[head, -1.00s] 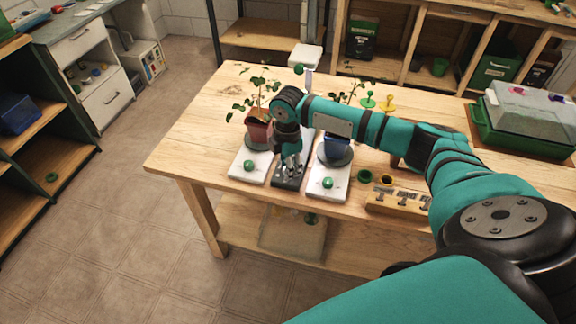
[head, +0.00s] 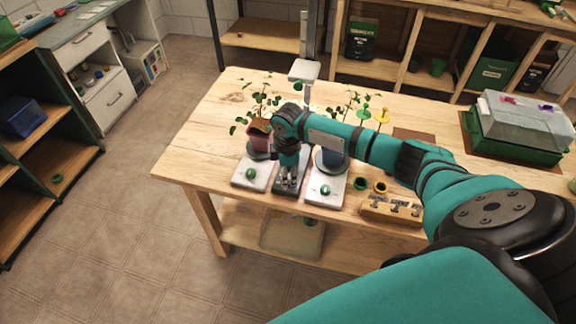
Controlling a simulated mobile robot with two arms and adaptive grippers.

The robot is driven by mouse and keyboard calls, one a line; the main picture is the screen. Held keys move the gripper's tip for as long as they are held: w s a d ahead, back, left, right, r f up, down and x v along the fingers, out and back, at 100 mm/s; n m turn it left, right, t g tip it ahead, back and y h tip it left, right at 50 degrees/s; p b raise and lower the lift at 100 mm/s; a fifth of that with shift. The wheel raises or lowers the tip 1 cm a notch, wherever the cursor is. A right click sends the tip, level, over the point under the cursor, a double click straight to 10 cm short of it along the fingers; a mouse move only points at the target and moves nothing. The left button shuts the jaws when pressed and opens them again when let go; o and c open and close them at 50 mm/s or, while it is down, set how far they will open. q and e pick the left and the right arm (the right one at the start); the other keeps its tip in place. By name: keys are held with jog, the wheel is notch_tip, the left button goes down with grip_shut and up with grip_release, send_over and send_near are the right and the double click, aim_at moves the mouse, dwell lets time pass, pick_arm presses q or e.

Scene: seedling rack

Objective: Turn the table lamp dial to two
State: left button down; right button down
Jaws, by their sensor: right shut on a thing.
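The table lamp appears to be the stand with a flat white head (head: 304,70) on a grey post (head: 312,28), behind my right forearm. A dark base plate (head: 287,188) lies in front, between two white bases. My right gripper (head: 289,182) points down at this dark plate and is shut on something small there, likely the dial. The fingers hide the dial, so its setting cannot be read. My left gripper is out of view.
White bases with green knobs stand left (head: 251,174) and right (head: 326,190) of the gripper. The table's left end is clear.

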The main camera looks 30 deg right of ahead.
jog(key=m+p, duration=0.1)
jog(key=m, duration=0.1)
jog(key=m+p, duration=0.1)
jog(key=p, duration=0.1)
jog(key=shift+r+m, duration=0.2)
jog(key=shift+m, duration=0.2)
jog(key=shift+f+m+p, duration=0.15)
jog(key=shift+m+p, duration=1.3)
jog(key=shift+m, duration=0.15)
jog(key=c, duration=1)
grip_release()
notch_tip(320, 180, up, 12)
